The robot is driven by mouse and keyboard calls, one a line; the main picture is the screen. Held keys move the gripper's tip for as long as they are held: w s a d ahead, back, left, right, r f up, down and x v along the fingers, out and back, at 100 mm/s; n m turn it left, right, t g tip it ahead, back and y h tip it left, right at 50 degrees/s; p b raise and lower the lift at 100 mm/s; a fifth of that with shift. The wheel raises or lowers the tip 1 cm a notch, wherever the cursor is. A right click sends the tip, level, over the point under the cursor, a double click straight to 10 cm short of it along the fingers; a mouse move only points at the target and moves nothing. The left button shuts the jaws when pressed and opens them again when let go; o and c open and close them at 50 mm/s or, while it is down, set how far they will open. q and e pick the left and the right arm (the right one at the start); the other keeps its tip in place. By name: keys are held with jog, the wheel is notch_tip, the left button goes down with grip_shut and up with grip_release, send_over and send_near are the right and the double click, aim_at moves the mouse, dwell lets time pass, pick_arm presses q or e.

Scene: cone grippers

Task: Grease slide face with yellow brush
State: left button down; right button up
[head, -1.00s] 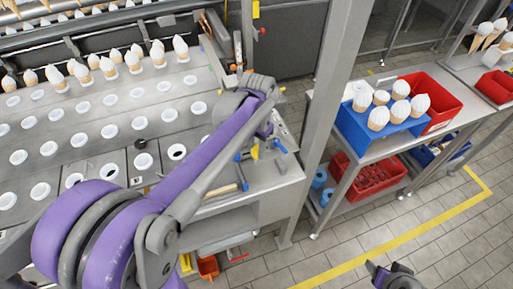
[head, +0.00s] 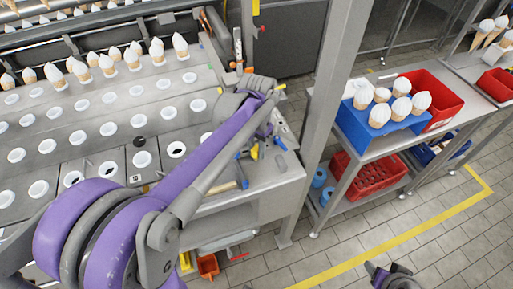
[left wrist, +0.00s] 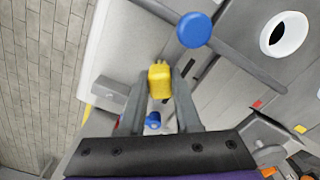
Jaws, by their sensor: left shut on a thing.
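In the left wrist view, my left gripper (left wrist: 159,82) is shut on a yellow block-shaped piece (left wrist: 159,84), which I take for the yellow brush. In the head view, a small yellow piece (head: 254,152) shows beside my left forearm, above the right end of the machine. My left fingers are mostly hidden there by the arm. I cannot single out the slide face; grey metal surfaces lie under the gripper. My right gripper (head: 389,275) shows only partly at the bottom edge, over the floor.
A blue knob (left wrist: 194,30) on a grey rod is close to the held piece in the left wrist view. A white-rimmed hole (left wrist: 284,35) is at its upper right. A steel post (head: 325,110) and a shelf with a blue crate (head: 352,128) stand to the right.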

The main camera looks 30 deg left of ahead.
pick_arm(q)
jog(key=shift+f, duration=0.4)
